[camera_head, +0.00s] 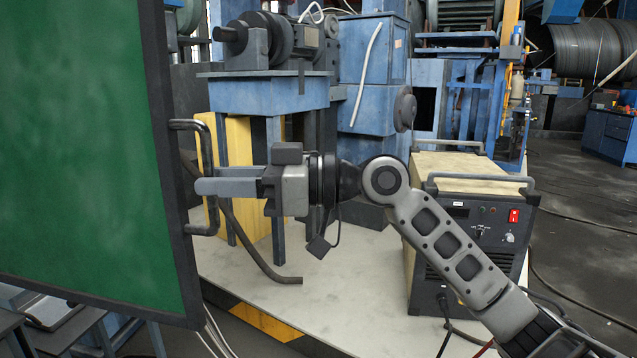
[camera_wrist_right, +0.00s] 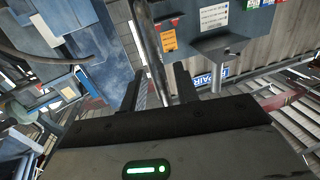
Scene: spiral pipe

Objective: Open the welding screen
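The welding screen (camera_head: 80,150) is a green panel in a dark frame that fills the left of the head view. A bent-bar handle (camera_head: 207,150) stands out from its right frame edge. My right gripper (camera_head: 200,187) is level with the handle's middle, its fingers pointing left across the upright bar and hiding part of it. In the right wrist view, the two fingers (camera_wrist_right: 160,88) are apart, and a dark bar (camera_wrist_right: 149,45), likely the handle, runs between them. I cannot tell whether either finger touches it. My left gripper is not in view.
A welding machine (camera_head: 470,230) with a red switch stands on the pale platform (camera_head: 350,285), below and beside my right arm. A blue stand (camera_head: 275,95) with a motor and a yellow panel (camera_head: 240,160) are behind the gripper. Cables lie at the front right.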

